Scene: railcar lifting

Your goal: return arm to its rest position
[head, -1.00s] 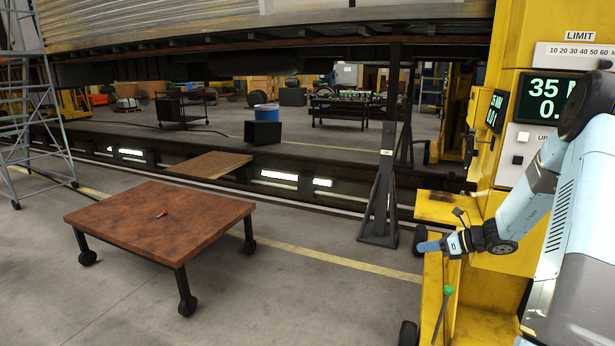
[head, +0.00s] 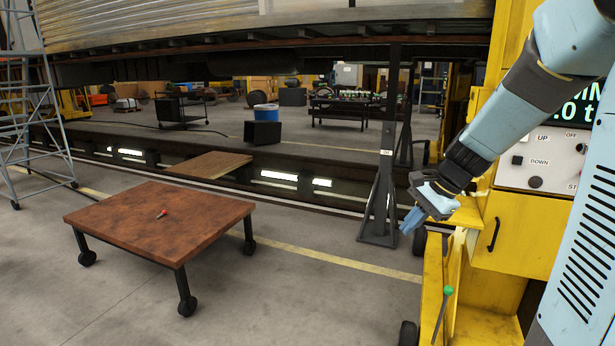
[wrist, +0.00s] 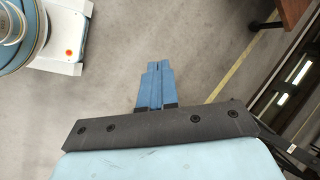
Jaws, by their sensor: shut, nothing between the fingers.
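My arm reaches in from the right in the head view, in front of the yellow lifting jack (head: 522,225). My gripper (head: 408,226) hangs at its end, pointing down and to the left, beside the black jack stand (head: 381,195). In the wrist view my gripper (wrist: 155,70) shows its blue fingers together, with nothing between them and bare floor beyond. The jack's control panel (head: 545,165) with its UP, DOWN and OFF marks is partly visible. My arm covers most of the panel's display.
A brown wheeled table (head: 150,225) with a small red object (head: 162,213) stands at the left. A green-knobbed lever (head: 447,292) rises below my gripper. The railcar (head: 250,30) spans overhead at the back. Floor between table and jack is clear.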

